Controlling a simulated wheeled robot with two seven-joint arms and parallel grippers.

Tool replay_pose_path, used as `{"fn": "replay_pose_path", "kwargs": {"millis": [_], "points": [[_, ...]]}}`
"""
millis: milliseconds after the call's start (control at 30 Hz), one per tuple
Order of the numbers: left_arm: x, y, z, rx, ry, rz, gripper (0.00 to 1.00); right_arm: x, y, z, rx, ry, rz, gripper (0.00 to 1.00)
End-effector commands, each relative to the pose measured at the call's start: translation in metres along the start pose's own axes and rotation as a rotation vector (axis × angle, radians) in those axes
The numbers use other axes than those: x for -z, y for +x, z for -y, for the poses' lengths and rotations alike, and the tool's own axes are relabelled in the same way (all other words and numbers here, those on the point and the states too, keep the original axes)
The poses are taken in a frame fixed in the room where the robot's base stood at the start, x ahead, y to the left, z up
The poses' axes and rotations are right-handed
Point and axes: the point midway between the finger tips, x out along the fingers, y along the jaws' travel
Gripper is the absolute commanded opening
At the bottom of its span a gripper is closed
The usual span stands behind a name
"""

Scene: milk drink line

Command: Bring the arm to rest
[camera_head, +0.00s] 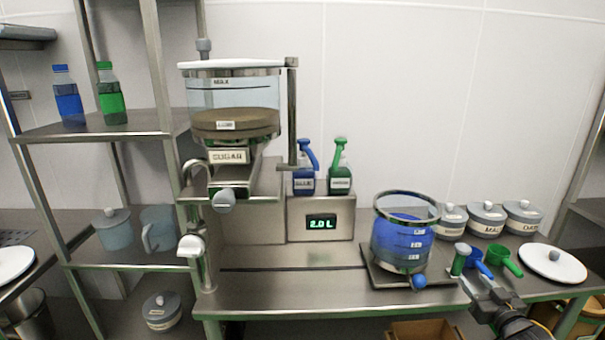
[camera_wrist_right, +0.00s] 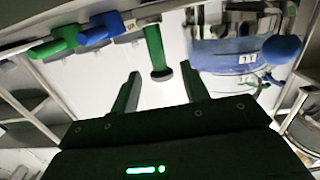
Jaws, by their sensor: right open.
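My right gripper (camera_head: 491,292) is at the front right edge of the steel table (camera_head: 290,280), in the head view. In the right wrist view its two fingers (camera_wrist_right: 160,88) stand apart with nothing between them. A green-handled tool with a grey end (camera_head: 460,259) is just beyond the fingers; it also shows in the wrist view (camera_wrist_right: 155,48), apart from them. A blue scoop (camera_head: 480,262) and a green scoop (camera_head: 507,260) lie close by on the table. My left gripper is not in view.
A clear vessel of blue liquid (camera_head: 402,240) with a blue tap stands left of my gripper. Lidded canisters (camera_head: 487,218) and a white round lid (camera_head: 553,264) are behind and right. A sugar dispenser (camera_head: 232,110) stands left. The table's front middle is clear.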

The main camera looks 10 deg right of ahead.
Motion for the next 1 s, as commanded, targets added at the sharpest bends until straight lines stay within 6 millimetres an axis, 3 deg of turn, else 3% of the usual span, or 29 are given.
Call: {"fn": "replay_pose_path", "kwargs": {"millis": [167,300,400,700,967,1000], "points": [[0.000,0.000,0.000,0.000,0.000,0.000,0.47,-0.082,-0.049,0.065,-0.010,-0.076,0.274,0.45],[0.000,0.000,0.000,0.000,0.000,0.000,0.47,-0.143,-0.121,0.125,0.009,-0.138,0.550,0.45],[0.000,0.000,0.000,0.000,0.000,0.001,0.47,-0.167,-0.168,0.155,0.038,-0.165,0.705,0.45],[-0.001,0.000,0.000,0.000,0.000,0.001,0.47,-0.193,-0.270,0.210,0.134,-0.189,1.001,0.45],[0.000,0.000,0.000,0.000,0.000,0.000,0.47,-0.194,-0.341,0.243,0.229,-0.185,1.190,0.45],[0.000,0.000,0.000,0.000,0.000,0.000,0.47,-0.205,-0.337,0.243,0.228,-0.189,1.198,0.45]]}}
